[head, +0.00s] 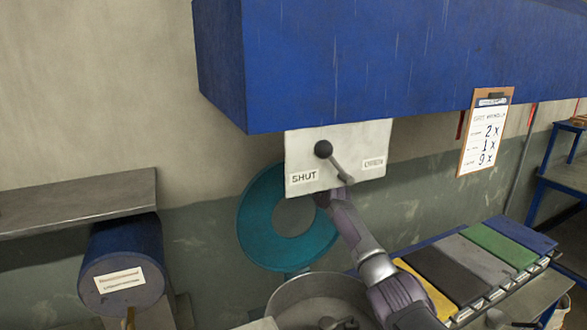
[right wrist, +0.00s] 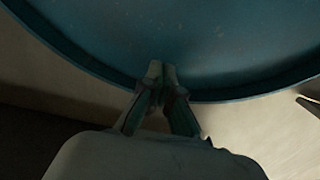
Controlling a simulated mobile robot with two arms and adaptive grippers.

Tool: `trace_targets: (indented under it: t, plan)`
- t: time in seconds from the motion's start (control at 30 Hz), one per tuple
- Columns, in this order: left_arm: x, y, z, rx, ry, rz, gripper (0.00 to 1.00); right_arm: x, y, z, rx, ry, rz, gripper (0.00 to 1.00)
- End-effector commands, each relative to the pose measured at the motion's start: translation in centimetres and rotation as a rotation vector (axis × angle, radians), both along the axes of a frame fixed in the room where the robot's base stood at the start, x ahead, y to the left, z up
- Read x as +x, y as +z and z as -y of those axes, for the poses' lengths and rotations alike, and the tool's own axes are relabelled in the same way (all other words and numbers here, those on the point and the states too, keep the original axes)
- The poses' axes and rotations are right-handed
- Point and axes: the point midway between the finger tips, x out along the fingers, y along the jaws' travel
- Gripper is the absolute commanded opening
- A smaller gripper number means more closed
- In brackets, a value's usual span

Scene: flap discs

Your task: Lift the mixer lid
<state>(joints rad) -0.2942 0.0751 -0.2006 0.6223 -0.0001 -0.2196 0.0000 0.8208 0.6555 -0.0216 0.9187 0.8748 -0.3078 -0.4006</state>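The mixer lid (head: 258,236), a teal disc with a round central opening, stands raised and nearly upright against the wall. It sits behind the round grey mixer bowl (head: 285,302), whose open top shows some fittings inside. In the head view my right arm reaches up to the lid's right side, and the white panel hides the gripper's tips. In the right wrist view my right gripper (right wrist: 162,70) is at the rim of the lid (right wrist: 225,55). Its fingers are close together and look shut on the rim; the exact contact is dim. My left gripper is not in view.
A large blue box (head: 400,60) hangs above, with a white panel (head: 305,150) and black-knobbed lever (head: 323,149) just over the lid. A blue drum (head: 125,250) lies under a grey shelf (head: 80,203) at left.

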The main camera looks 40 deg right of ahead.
Motion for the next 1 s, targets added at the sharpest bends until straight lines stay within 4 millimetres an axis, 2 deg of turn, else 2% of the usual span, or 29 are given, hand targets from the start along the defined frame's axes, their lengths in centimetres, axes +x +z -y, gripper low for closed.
trace_targets:
  t: [0.2,0.37,0.53,0.73,0.9,1.0]
  plan:
    - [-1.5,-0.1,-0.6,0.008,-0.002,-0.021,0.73,0.0,0.1,0.0,-0.001,0.0,0.002,0.0]
    - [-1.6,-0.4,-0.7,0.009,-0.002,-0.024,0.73,-0.5,-0.2,-0.2,-0.001,0.004,0.001,0.0]
    - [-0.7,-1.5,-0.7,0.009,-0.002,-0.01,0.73,-2.9,-0.4,-0.8,-0.005,0.002,0.001,0.0]
    - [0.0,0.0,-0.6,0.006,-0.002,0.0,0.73,-5.9,0.2,-1.5,-0.003,0.001,-0.001,0.0]
    - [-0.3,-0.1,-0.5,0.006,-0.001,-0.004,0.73,-8.0,0.0,-2.1,-0.001,0.001,0.0,0.0]
    - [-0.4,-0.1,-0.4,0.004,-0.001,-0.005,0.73,-8.6,0.1,-2.3,-0.001,0.0,0.002,0.0]
